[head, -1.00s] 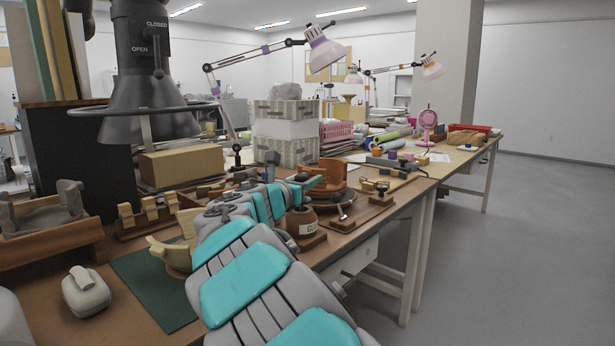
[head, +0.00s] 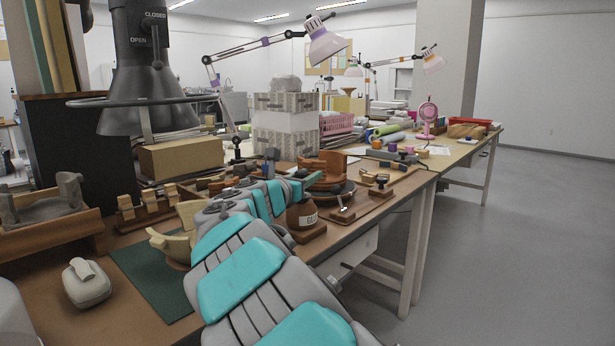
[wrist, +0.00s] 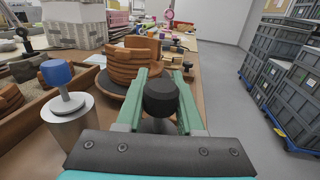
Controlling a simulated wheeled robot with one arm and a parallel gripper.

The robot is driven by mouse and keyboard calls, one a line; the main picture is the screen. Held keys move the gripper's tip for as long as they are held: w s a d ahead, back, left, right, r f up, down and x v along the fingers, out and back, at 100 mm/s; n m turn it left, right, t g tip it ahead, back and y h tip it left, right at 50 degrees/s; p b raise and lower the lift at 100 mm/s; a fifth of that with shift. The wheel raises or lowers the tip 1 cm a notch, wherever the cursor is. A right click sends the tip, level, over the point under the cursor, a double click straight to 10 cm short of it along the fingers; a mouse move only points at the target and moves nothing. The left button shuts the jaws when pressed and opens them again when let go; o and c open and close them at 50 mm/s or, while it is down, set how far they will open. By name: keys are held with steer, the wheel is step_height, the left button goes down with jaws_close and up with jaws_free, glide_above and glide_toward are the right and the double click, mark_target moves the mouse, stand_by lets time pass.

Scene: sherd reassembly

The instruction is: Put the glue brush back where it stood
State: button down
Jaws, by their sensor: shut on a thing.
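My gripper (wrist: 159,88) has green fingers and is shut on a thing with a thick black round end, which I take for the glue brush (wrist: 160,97). Its lower part is mostly hidden behind the wrist bracket. In the head view my gripper (head: 299,186) hangs over the bench beside the orange-brown stacked pottery, and the brush cannot be made out there. A brown glue pot (head: 302,216) with a white label stands on a wooden base just in front of and below the gripper. The pot cannot be made out in the wrist view.
A blue-knobbed tool (wrist: 57,73) stands in a metal cylinder (wrist: 72,125) left of my gripper. Orange-brown pottery (wrist: 134,62) stands on a dark turntable just ahead. Small tools on wooden blocks (head: 378,188) lie to the right, near the bench edge.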

steer(key=shift+f, duration=0.3)
stand_by(0.8)
steer(key=shift+c, duration=2.2)
jaws_free()
steer(key=shift+s, duration=0.1)
steer(key=v, duration=0.7)
steer(key=shift+s+a, duration=0.2)
steer(key=shift+s, duration=0.05)
